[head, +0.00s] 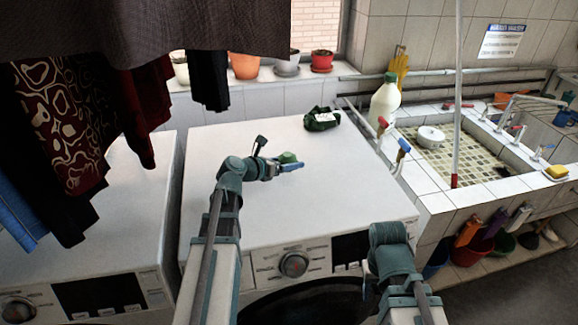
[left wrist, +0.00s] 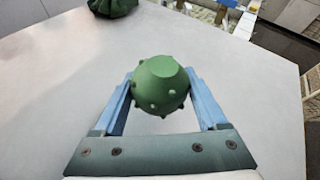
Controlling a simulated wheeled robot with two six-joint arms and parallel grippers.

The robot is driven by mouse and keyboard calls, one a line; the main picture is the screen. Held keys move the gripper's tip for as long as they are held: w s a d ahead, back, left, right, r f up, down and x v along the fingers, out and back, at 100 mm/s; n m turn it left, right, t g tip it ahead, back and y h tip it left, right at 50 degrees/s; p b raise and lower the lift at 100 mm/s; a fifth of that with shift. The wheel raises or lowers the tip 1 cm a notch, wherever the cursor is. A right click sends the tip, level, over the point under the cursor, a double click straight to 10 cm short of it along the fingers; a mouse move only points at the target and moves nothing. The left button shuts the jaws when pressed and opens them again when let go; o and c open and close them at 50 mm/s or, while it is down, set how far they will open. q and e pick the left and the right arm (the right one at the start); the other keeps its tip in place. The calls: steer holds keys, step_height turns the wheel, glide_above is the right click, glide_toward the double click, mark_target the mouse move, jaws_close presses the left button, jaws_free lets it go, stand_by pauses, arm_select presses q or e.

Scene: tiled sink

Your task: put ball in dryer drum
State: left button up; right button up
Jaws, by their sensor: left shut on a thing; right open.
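My left gripper (head: 288,165) is shut on a green knobbly ball (head: 288,157) over the white top of the middle machine. In the left wrist view the ball (left wrist: 162,85) sits between both blue fingers (left wrist: 160,100), with its upper side flat-looking. My right gripper (head: 366,290) is mostly hidden by its own arm, low in front of the machine; only a bluish bit shows. The machine's dark round front (head: 310,305) shows at the bottom edge, partly behind my arms; the drum's inside cannot be made out.
A dark green cloth bundle (head: 321,119) lies at the back of the machine top (head: 350,185). Clothes (head: 75,125) hang at the upper left. A white bottle (head: 384,101) and a tiled sink (head: 440,150) stand to the right. Most of the machine top is clear.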

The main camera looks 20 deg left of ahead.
mark_target(288, 174)
arm_select(q)
steer(key=shift+w+a+f, duration=0.1)
steer(key=shift+w+a, duration=0.15)
steer(key=shift+w, duration=0.4)
steer(key=shift+w+a+f, duration=0.1)
steer(key=shift+w+a, duration=0.15)
steer(key=shift+w, duration=0.35)
steer(key=shift+s+d+f+b, duration=0.1)
steer(key=shift+f+b, duration=0.3)
steer(key=shift+b, duration=0.1)
step_height(288, 174, down, 3)
steer(key=b, duration=0.2)
steer(key=shift+r+b, duration=0.2)
steer(key=shift+b, duration=0.1)
steer(key=shift+f, duration=0.2)
steer(key=o, duration=1.3)
steer(key=shift+r, duration=0.1)
